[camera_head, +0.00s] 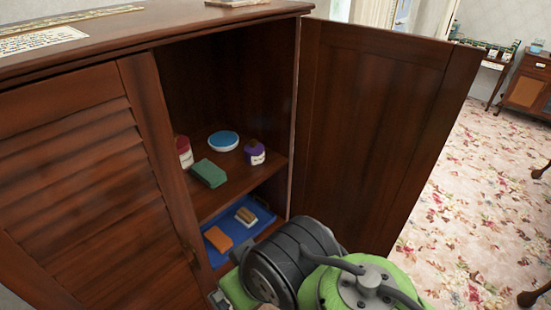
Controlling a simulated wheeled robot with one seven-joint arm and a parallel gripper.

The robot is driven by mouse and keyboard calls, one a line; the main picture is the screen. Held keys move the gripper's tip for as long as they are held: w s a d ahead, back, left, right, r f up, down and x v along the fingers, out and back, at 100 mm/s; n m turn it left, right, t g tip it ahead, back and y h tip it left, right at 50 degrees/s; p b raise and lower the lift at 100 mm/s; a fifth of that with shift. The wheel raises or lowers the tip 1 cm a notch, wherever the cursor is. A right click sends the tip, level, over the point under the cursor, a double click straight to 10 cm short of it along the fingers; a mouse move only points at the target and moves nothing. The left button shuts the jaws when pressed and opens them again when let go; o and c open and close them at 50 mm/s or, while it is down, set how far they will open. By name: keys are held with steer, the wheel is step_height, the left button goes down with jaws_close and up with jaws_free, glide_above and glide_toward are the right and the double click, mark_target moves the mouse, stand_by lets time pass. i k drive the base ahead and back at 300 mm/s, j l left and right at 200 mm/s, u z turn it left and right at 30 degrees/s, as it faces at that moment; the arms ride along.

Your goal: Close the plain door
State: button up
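The plain door (385,120) is a smooth dark-wood panel on the right side of the cabinet. It stands wide open, swung out to the right, and its inner face shows. The cabinet's slatted door (75,180) on the left is shut. My green and black arm is at the bottom centre, in front of the opening and by the foot of the plain door. It hides the door's lower left part, and I cannot tell whether it touches the door. I cannot make out my gripper's fingers.
Inside the cabinet (230,25), a shelf holds a green block (208,173), a blue-topped round tin (223,141), a purple jar (254,152) and a red jar (184,150). Below lies a blue tray (262,212) with an orange block (217,239). Flowered carpet (465,220) lies open at right.

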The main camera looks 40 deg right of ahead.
mark_target(377, 109)
steer(key=k+l+u, duration=0.15)
steer(key=l, duration=0.35)
steer(key=k+l+u, duration=0.15)
steer(key=l, duration=0.3)
steer(key=k+l+u, duration=0.15)
steer(key=l, duration=0.3)
steer(key=k+l+u, duration=0.1)
steer(key=k+l, duration=0.25)
steer(key=k+l+u, duration=0.15)
steer(key=l, duration=0.35)
steer(key=k+l+u, duration=0.15)
steer(key=l, duration=0.25)
steer(key=k+l+u, duration=0.1)
steer(key=l, duration=0.35)
steer(key=k+l+u, duration=0.15)
steer(key=l, duration=0.2)
steer(key=k+l+u, duration=0.1)
steer(key=k+l, duration=0.15)
steer(key=l, duration=0.15)
steer(key=i+u, duration=0.1)
steer(key=u, duration=1.25)
